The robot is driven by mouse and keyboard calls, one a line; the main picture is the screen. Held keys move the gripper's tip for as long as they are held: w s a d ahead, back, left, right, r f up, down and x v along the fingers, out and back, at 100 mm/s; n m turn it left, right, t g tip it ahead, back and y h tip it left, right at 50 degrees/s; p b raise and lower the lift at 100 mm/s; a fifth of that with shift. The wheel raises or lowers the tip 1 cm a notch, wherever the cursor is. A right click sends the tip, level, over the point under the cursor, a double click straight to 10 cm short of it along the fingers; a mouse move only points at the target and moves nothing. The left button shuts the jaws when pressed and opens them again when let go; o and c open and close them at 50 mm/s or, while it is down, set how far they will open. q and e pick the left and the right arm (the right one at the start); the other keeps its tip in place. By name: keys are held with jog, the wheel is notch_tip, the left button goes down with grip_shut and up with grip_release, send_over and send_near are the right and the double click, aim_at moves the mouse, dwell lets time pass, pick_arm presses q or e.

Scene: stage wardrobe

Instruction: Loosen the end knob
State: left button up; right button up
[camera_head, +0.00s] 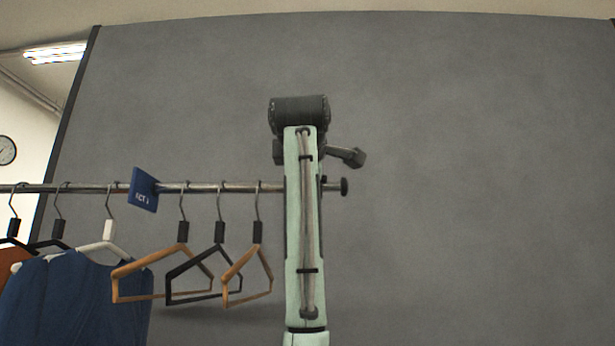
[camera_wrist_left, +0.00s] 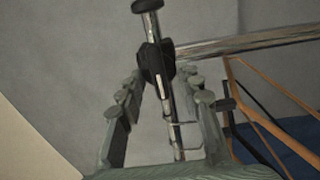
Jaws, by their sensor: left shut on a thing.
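In the left wrist view the chrome rail runs up the picture to a round black end cap (camera_wrist_left: 147,5). Below that cap, a dark knob-like fitting (camera_wrist_left: 155,62) sits where another chrome tube meets the rail. My left gripper (camera_wrist_left: 162,82) has its fingers on either side of this dark knob, shut on it; exact contact is hard to see. In the head view the black cap at the rail's end (camera_head: 344,187) shows just right of my pale green arm. That arm hides the left fingertips and the knob there. My right gripper is not in view.
Several hangers hang on the rail (camera_head: 230,187) left of my arm, the closest a wooden one (camera_head: 233,273) near it. A blue sign (camera_head: 144,189) and a blue garment (camera_head: 75,300) are further left. Right of the rail's end is clear before the grey wall.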

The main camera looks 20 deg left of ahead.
pick_arm(q)
jog(key=shift+f, duration=0.15)
jog(key=o, duration=1)
jog(key=shift+a, duration=0.1)
jog(key=shift+c, duration=0.2)
jog(key=shift+o, duration=0.9)
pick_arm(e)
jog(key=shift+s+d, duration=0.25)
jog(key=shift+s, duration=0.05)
pick_arm(q)
jog(key=v, duration=1.2)
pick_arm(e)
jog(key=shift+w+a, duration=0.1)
